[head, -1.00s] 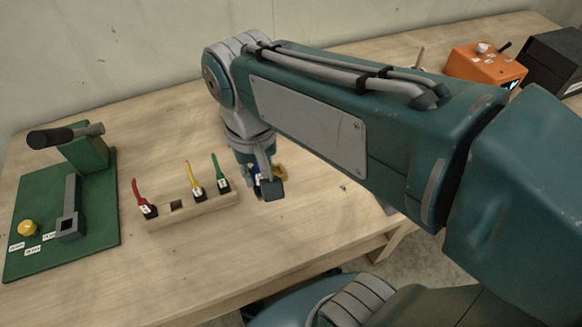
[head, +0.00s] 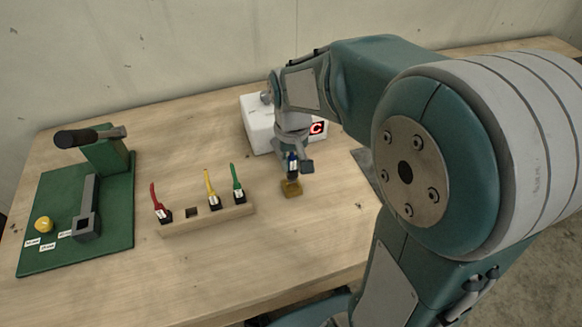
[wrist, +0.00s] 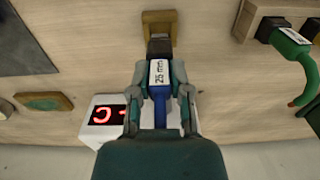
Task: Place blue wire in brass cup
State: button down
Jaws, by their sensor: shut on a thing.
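My gripper (head: 298,165) is shut on the blue wire (head: 292,158), which points down with its black end lowest. In the wrist view, my gripper (wrist: 162,92) has a finger on each side of the blue wire (wrist: 160,75), whose white label reads 25 mm. The brass cup (head: 291,189) stands on the table directly below the wire. In the wrist view the black end overlaps the near part of the brass cup (wrist: 158,20). I cannot tell whether the end is inside the cup or just above it.
A white box with a red display (head: 254,125) stands behind my gripper. A wooden rack (head: 232,215) to the left holds red, yellow and green wires and one empty slot. A green board with a lever tool (head: 60,225) is at far left. Bare table lies in front of the cup.

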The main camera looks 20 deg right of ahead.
aim_at(291, 171)
notch_tip(291, 171, down, 3)
jog(key=shift+a, duration=0.15)
jog(key=shift+d, duration=0.2)
jog(key=c, duration=0.6)
grip_release()
jog(key=shift+f, duration=0.1)
jog(key=shift+a, duration=0.1)
